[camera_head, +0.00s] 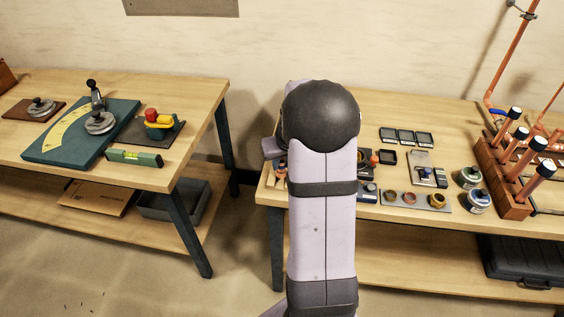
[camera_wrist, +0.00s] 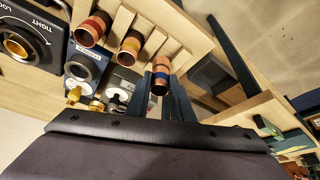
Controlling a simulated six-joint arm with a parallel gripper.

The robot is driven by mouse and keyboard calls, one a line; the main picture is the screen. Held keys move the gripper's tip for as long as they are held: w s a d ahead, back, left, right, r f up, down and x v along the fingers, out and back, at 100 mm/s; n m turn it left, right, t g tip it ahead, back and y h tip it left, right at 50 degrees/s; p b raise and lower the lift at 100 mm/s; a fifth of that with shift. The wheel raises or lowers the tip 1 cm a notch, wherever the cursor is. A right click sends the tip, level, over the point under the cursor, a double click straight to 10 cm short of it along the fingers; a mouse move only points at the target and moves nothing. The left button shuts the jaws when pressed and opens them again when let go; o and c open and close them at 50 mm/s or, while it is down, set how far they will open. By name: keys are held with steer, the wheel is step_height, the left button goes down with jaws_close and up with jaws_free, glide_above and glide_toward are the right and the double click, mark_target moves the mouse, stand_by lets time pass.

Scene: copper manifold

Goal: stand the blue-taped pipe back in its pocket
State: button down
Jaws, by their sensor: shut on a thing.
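The blue-taped pipe (camera_wrist: 160,66) is a short copper piece with a blue band, seen in the wrist view. My gripper (camera_wrist: 161,91) is shut on it, one dark finger on either side. A pale wooden rack (camera_wrist: 185,25) with divided pockets lies behind it. A red-taped pipe (camera_wrist: 92,30) and a yellow-taped pipe (camera_wrist: 130,46) stand in the rack to the left of the held pipe. The held pipe overlaps the rack's edge in the picture; I cannot tell whether its lower end is in a pocket. In the head view my arm hides the gripper and the held pipe.
A dark box with a gold ring (camera_wrist: 16,46) and small fittings (camera_wrist: 74,95) sit near the rack. In the head view, tins (camera_head: 468,177) and a block of upright copper pipes (camera_head: 505,185) stand on the right bench. A gap separates it from the left bench (camera_head: 200,95).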

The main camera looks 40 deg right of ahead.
steer(key=shift+f+b, duration=1.2)
steer(key=shift+f, duration=0.15)
steer(key=c, duration=1.1)
jaws_free()
steer(key=shift+r, duration=0.1)
steer(key=shift+r+p, duration=3.1)
steer(key=shift+r, duration=0.9)
